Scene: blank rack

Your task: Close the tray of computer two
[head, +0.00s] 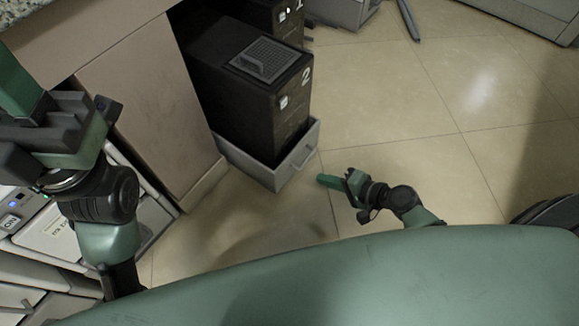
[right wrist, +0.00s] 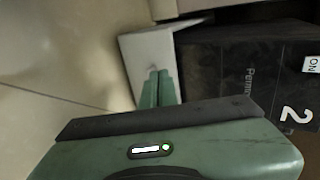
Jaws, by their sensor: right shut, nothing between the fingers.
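Computer two (head: 245,95) is a black tower marked "2" standing in a light grey tray (head: 299,160) low over the floor. The tray sticks out from beside the desk's side panel, its front face showing with a small handle. My right gripper (head: 326,181) is shut and empty, just right of the tray's front. In the right wrist view its green fingers (right wrist: 156,88) overlap the pale tray (right wrist: 150,48), with computer two (right wrist: 245,70) to the right; contact cannot be told. My left gripper (head: 22,88) is raised at the left, away from the tray; its finger opening is unclear.
Another black tower (head: 270,15) marked "1" stands behind computer two. The desk side panel (head: 150,105) is left of the tray. White equipment with labels and a blue light (head: 45,225) is at the lower left. The tiled floor (head: 430,110) to the right is mostly clear.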

